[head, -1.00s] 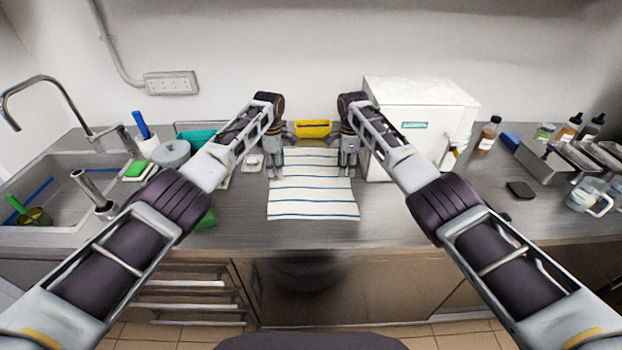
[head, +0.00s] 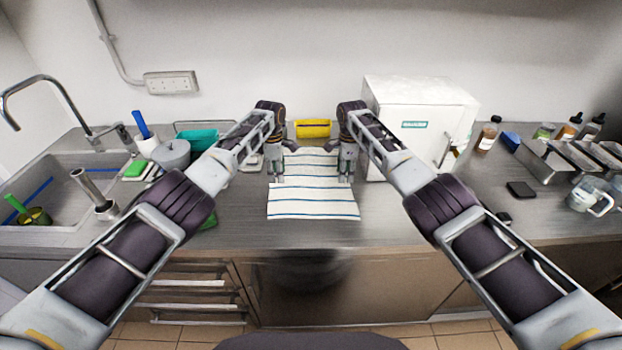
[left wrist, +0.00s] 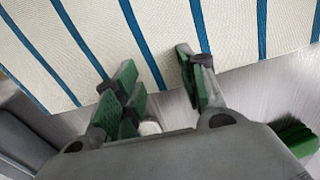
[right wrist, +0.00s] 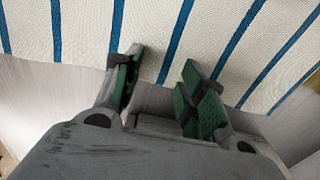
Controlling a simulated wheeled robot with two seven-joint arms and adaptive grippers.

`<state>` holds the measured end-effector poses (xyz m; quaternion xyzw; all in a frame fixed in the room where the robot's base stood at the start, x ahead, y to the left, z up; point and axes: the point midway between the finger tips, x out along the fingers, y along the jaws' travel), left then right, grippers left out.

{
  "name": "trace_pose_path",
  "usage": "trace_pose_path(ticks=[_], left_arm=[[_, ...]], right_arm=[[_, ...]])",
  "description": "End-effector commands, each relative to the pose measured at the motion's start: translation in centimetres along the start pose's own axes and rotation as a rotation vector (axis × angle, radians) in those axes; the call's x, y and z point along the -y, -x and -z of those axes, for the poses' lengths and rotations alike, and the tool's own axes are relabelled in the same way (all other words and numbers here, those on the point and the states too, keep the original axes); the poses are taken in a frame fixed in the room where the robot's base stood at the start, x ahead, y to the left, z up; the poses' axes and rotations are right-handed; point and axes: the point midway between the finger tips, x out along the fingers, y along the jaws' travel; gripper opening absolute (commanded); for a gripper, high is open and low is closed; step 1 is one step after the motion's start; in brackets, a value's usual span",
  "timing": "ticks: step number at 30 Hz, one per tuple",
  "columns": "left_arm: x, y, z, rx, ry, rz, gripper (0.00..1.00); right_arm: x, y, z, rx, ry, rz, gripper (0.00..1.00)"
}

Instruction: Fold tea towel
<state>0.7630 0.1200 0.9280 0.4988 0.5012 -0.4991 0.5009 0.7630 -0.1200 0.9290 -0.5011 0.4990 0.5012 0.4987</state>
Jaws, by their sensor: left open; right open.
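The tea towel (head: 312,200) is white with blue stripes and lies spread flat on the steel counter in the head view. My left gripper (head: 276,182) is over its left edge and my right gripper (head: 346,180) is over its right edge. In the left wrist view the towel (left wrist: 165,40) runs under the green-padded fingers of the left gripper (left wrist: 158,88), which are apart with no cloth between them. In the right wrist view the towel (right wrist: 205,35) lies beyond the right gripper's open fingers (right wrist: 160,85). Whether the fingertips touch the cloth I cannot tell.
A white box-shaped machine (head: 420,120) stands right of the towel. A yellow container (head: 313,129) is behind it. A sink (head: 60,195) is at the left. Several bottles and metal pans (head: 545,160) stand at the right. The counter in front of the towel is clear.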

Motion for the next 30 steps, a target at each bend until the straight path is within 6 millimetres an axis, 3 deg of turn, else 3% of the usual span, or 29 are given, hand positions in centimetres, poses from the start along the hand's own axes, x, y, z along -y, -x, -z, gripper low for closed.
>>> trace_pose_path(ticks=[10,30], left_arm=[[0.01,-0.14,0.03,0.000,0.001,0.001,0.41],[0.06,-0.39,0.04,-0.001,0.001,0.002,0.00]], right_arm=[[-0.01,-0.24,-0.01,0.000,0.000,0.000,0.41],[-0.08,-0.53,0.03,-0.001,0.000,-0.002,0.00]])
